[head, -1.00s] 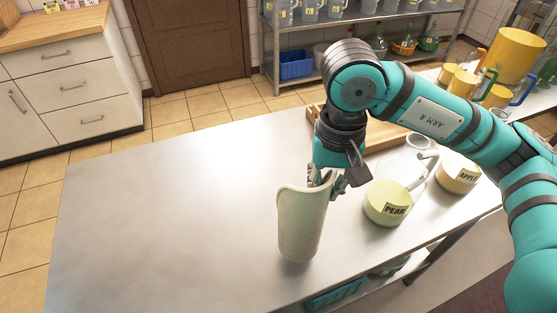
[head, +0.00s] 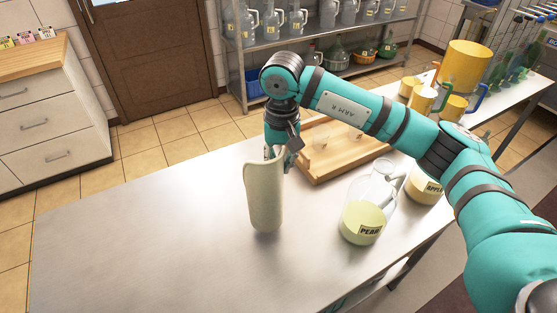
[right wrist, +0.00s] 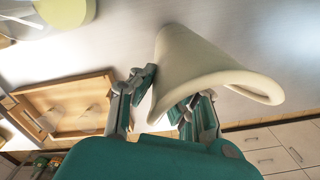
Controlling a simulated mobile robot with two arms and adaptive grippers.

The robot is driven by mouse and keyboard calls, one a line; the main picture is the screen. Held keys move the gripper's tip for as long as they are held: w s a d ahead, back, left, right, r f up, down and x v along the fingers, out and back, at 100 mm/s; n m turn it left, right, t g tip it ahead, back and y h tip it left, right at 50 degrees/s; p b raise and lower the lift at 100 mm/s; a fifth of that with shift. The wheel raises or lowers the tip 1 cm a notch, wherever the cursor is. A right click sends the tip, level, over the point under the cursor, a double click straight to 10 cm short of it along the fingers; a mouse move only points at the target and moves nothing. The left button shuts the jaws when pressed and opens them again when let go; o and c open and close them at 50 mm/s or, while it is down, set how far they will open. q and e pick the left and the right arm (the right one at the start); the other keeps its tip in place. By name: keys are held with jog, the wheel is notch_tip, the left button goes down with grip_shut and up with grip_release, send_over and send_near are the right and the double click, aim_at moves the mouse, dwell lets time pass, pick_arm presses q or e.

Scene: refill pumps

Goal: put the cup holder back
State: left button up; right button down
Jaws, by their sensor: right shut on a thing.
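The cup holder (head: 265,195) is a tall cream, trough-like piece with a curved open top, and it is upright over the metal table. My right gripper (head: 279,152) is shut on its upper rim; one finger is partly hidden behind the holder. I cannot tell whether its lower end touches the table. In the right wrist view the cup holder (right wrist: 200,65) shows its wide rim by the fingers (right wrist: 165,105). My left gripper is not in view.
A wooden tray (head: 318,178) with clear cups lies behind the holder to the right. The pear jug (head: 363,224) and the apple jug (head: 424,188) stand at the right. The metal table (head: 140,240) is bare on the left. Yellow containers (head: 468,62) stand on another table.

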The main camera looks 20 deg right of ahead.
jog(key=shift+w+d+f+p, duration=0.1)
jog(key=shift+w+p, duration=0.25)
jog(key=shift+w, duration=0.85)
notch_tip(320, 180, down, 4)
jog(key=shift+r+p, duration=0.25)
jog(key=shift+p, duration=0.6)
jog(key=shift+f, duration=0.15)
jog(key=c, duration=1.4)
grip_release()
jog(key=shift+s, duration=0.1)
jog(key=shift+c, duration=0.2)
